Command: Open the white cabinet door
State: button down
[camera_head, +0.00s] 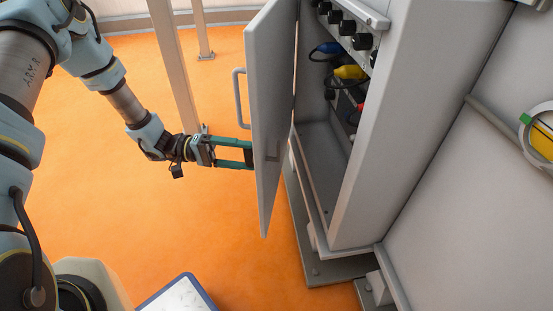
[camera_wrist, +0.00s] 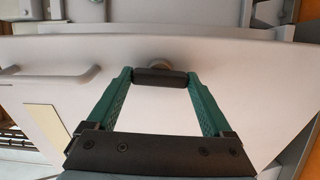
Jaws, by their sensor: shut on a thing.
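The white cabinet (camera_head: 375,130) stands at the right in the head view. Its door (camera_head: 270,60) stands swung outward, and the inside is visible. A long grey bar handle (camera_head: 238,98) sticks out from the door's left side; it also shows at the left in the wrist view (camera_wrist: 62,80). My gripper (camera_head: 249,158) is at the door below that bar, its green fingers reaching the door from the left.
Black knobs (camera_head: 348,27) and blue, yellow and red plugs (camera_head: 350,72) show inside the cabinet. A beige post (camera_head: 175,70) stands just behind my wrist. The orange floor (camera_head: 220,235) left of the door is mostly clear. A blue-edged white panel (camera_head: 178,296) is at the bottom.

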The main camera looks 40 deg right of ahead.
jog(key=d+v, duration=0.1)
jog(key=v, duration=0.6)
jog(key=shift+w, duration=0.5)
grip_release()
jog(key=shift+s+a, duration=0.1)
jog(key=v, duration=1.1)
jog(key=shift+p, duration=0.3)
